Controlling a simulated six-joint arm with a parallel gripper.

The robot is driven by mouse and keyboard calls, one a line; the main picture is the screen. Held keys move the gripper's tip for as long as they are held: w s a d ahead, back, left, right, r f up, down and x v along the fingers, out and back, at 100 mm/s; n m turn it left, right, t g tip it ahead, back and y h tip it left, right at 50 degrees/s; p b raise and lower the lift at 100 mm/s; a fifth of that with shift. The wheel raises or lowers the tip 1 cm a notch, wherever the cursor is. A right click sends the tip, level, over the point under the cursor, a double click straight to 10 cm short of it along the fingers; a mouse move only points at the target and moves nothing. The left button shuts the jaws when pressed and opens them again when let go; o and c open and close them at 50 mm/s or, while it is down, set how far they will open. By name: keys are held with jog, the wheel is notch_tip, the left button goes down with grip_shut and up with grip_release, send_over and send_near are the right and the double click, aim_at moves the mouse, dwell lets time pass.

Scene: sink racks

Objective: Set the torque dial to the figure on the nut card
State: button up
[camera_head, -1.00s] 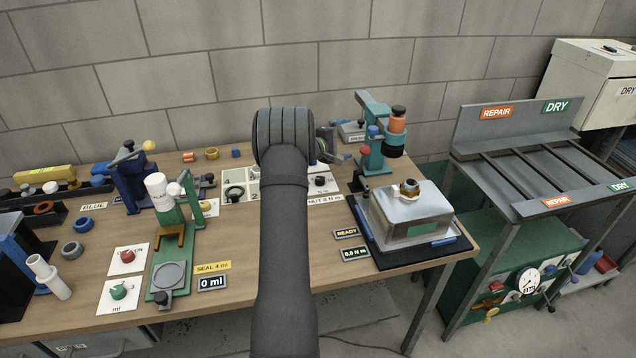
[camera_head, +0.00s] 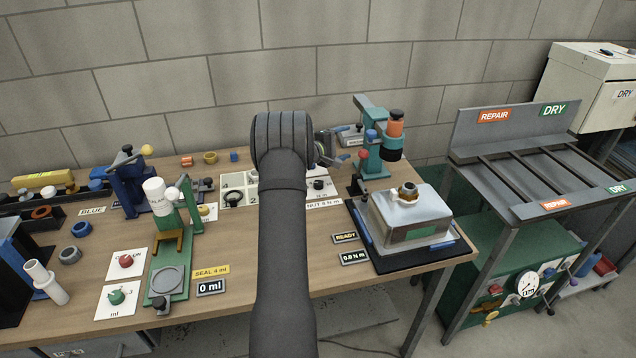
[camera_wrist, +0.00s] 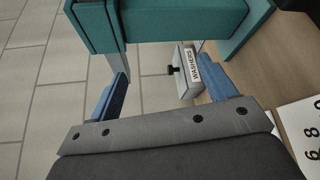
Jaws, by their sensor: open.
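The torque dial, a small black knob (camera_head: 319,184) on a white plate marked N m, sits on the bench just right of my arm, which partly covers its plate.
A teal press (camera_head: 373,150) stands close to the gripper and crosses the top of the wrist view. A WASHERS box (camera_wrist: 186,75) shows beyond the fingers. A metal housing (camera_head: 408,215) sits on a black mat, near displays reading READY (camera_head: 345,237) and 0.0 N m (camera_head: 355,257).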

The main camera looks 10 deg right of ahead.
jog(key=shift+s+d+r+g, duration=0.15)
jog(key=shift+s+g, duration=0.1)
jog(key=shift+g, duration=0.15)
jog(key=c, duration=0.3)
jog(key=s+g, duration=0.1)
jog(key=s+m+g+y, duration=0.1)
jog(key=g, duration=0.1)
jog(key=s+m+g, duration=0.1)
jog(key=g, duration=0.1)
jog(key=shift+s+d+y, duration=0.25)
jog(key=shift+s+y, duration=0.05)
jog(key=shift+s, duration=0.1)
jog(key=shift+c, duration=0.6)
notch_tip(320, 180, up, 6)
jog(key=n+g+y, duration=0.2)
jog(key=n+y, duration=0.5)
jog(key=y, duration=0.6)
send_over(318, 182)
notch_tip(318, 182, down, 17)
jog(key=shift+s+f, duration=0.1)
jog(key=shift+f, duration=0.05)
jog(key=c, duration=1)
